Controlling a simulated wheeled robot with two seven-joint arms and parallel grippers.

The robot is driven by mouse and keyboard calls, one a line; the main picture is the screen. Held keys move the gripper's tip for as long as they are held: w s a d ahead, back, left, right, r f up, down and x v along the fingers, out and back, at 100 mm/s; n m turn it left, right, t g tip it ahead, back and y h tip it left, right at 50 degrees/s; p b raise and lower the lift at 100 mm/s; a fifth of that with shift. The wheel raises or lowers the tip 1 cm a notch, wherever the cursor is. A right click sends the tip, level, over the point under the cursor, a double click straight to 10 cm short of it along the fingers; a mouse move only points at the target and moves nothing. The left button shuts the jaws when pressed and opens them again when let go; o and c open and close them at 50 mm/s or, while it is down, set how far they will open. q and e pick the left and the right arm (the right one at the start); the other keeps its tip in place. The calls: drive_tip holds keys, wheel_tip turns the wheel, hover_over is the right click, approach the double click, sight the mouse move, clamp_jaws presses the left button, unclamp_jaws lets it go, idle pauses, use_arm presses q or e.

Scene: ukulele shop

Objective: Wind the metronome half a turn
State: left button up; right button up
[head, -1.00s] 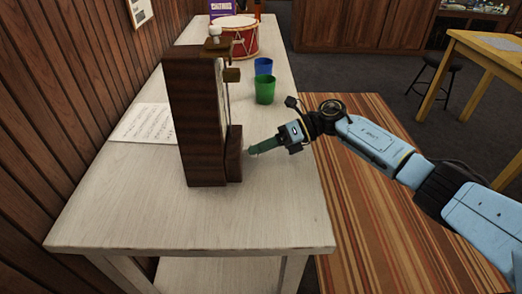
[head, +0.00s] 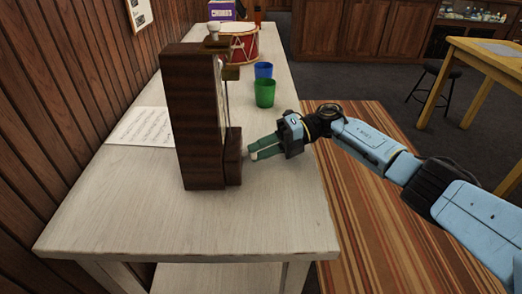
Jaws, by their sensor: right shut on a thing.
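A tall dark wooden metronome (head: 193,120) stands upright on the pale wooden table (head: 130,215), near its front. Its front faces right, with a pendulum rod and a brass-coloured piece near the top, and a lower wooden block at its foot. My right gripper (head: 252,152) comes in from the right, its green fingertips at the side of that lower block. The fingers are shut on a small part there, which looks like the winding key but is mostly hidden by the fingertips. My left gripper does not show.
A green cup (head: 265,93) and a blue cup (head: 263,70) stand behind my right gripper. A red drum (head: 240,43) is farther back. A music sheet (head: 145,127) lies left of the metronome. The front of the table is clear.

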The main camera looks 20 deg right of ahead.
drive_tip(key=shift+f, duration=0.1)
drive_tip(key=o, duration=1)
drive_tip(key=shift+c, duration=0.2)
drive_tip(key=shift+d, duration=0.1)
drive_tip(key=v, duration=0.7)
drive_tip(key=shift+d, duration=0.1)
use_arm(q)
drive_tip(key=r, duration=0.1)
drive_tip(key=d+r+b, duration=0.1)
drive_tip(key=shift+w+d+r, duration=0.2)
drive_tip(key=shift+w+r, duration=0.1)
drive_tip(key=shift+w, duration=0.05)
use_arm(e)
drive_tip(key=v, duration=0.6)
